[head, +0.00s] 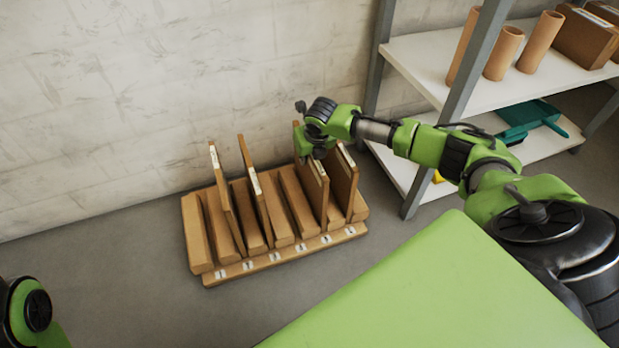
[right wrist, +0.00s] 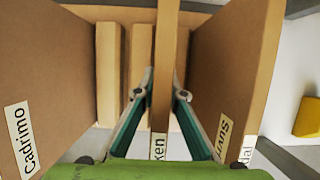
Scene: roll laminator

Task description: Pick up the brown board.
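Several thin brown boards stand upright in a slotted wooden rack (head: 208,281) on the floor in the head view. My right gripper (head: 314,152) is over the second board from the right (head: 316,186). In the right wrist view my right gripper (right wrist: 162,88) has one finger on each side of this board (right wrist: 166,40), and both fingertips appear to touch it. Its label is partly hidden and ends in "ken". A board marked "Cadrimo" (right wrist: 45,70) stands at left and another labelled board (right wrist: 232,60) close at right. My left gripper is not in view.
A metal shelf (head: 415,60) with cardboard tubes (head: 503,54), boxes (head: 585,38) and a teal dustpan (head: 525,117) stands right of the rack. A white wall (head: 110,90) is behind. Grey floor is clear left of the rack.

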